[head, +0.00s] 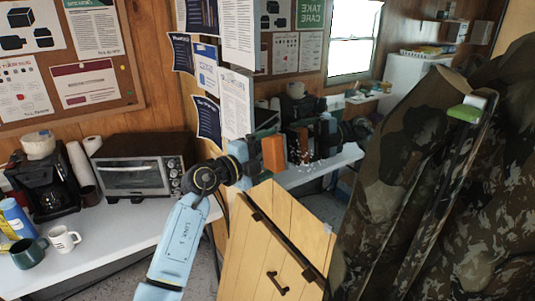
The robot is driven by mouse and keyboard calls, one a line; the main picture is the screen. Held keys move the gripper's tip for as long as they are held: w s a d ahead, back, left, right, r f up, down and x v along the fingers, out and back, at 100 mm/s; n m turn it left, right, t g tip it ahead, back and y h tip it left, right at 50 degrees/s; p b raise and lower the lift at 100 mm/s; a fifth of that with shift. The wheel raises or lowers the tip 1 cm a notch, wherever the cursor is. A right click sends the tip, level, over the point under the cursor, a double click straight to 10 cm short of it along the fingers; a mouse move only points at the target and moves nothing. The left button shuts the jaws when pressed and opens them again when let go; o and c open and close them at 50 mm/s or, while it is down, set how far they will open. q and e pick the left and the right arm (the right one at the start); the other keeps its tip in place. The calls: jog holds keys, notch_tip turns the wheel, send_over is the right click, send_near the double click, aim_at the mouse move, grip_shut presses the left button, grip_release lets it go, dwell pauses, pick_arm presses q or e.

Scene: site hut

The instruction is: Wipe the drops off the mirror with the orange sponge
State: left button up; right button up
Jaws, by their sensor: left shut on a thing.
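The orange sponge (273,153) is upright in my left gripper (258,158), which is shut on it. The mirror (355,115) stands behind the sponge and reflects the hut, with a window, a counter and my own arm in it. The sponge is in front of the mirror's left part; I cannot tell whether it touches the glass. Small white drops (310,158) show as specks on the mirror just right of the sponge. The sponge and gripper hide some of the glass behind them. My right gripper is not in view.
Camouflage clothing (430,180) covers the right side. At left a white counter (120,235) holds a toaster oven (140,165), a coffee maker (42,185) and mugs (62,240).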

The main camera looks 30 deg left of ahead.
aim_at(287, 154)
pick_arm(q)
jog(key=shift+p+x, duration=0.3)
jog(key=shift+x, duration=0.5)
jog(key=shift+s+d+r+p, duration=0.15)
jog(key=shift+s+d+p, duration=0.25)
jog(key=shift+d+p, duration=0.45)
jog(key=shift+s+d+p, duration=0.6)
jog(key=shift+d+p, duration=0.05)
jog(key=shift+p, duration=0.5)
jog(key=shift+s+d, duration=0.15)
jog(key=shift+d, duration=0.15)
jog(key=shift+s+d+p, duration=0.4)
jog(key=shift+d+p, duration=0.35)
jog(key=shift+p, duration=0.05)
jog(key=shift+s+d, duration=0.5)
jog(key=shift+d, duration=0.35)
jog(key=shift+s+d, duration=0.45)
jog(key=shift+d, duration=0.45)
jog(key=shift+s+d, duration=0.5)
jog(key=shift+d, duration=0.35)
